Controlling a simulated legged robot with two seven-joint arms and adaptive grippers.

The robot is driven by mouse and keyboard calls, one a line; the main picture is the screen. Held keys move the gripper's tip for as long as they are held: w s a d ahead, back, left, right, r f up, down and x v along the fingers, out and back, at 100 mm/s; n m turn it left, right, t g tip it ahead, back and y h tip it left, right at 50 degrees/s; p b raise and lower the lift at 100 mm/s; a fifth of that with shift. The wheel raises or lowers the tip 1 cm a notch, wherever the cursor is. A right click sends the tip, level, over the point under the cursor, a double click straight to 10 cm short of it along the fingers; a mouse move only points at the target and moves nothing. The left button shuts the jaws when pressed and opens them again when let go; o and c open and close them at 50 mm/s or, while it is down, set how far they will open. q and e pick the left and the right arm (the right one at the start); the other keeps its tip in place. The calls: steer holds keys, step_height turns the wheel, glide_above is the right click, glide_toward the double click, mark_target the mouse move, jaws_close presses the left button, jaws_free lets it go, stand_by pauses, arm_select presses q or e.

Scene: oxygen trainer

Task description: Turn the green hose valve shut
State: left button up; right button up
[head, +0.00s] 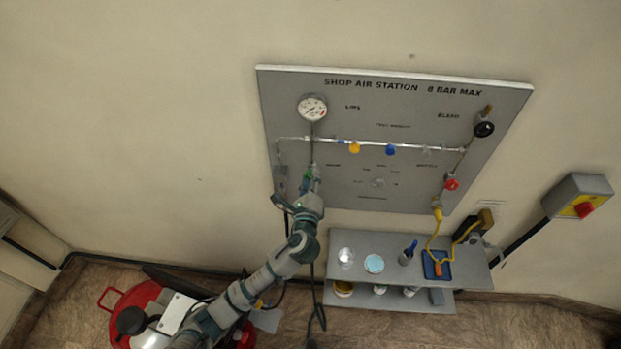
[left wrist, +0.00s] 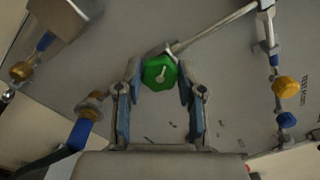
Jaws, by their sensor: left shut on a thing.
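The green hose valve (left wrist: 159,72) shows in the left wrist view as a green knob with a pale pointer line on its face. It sits between the two fingers of my left gripper (left wrist: 160,85), which is shut on it. In the head view the green valve (head: 308,175) is a small green spot at the lower left of the grey panel (head: 330,190), partly hidden by my left gripper (head: 313,184). My left arm reaches up to it from the bottom. My right gripper does not show.
A gauge (head: 312,107), a yellow knob (head: 355,147), a blue knob (head: 391,150), a red knob (head: 451,184) and a black knob (head: 484,129) are on the panel. A shelf (head: 400,246) with small items stands below. A red machine (head: 130,300) is at lower left.

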arm_select(q)
steer(key=shift+s+f+m, duration=0.1)
steer(key=shift+f+m, duration=0.05)
steer(key=shift+m, duration=1.1)
steer(key=shift+w+f+m, duration=0.1)
steer(key=shift+f+m, duration=0.1)
steer(key=shift+m, duration=1)
steer(key=shift+s+f+m, duration=0.1)
steer(key=shift+f+m, duration=0.05)
steer(key=shift+m, duration=1.1)
steer(key=o, duration=1.1)
steer(key=shift+o, duration=0.2)
steer(key=shift+d+r, duration=0.1)
steer(key=shift+r, duration=0.1)
steer(key=shift+r, duration=0.1)
steer(key=s+a, duration=0.1)
steer(key=s, duration=1)
steer(key=shift+s, duration=0.3)
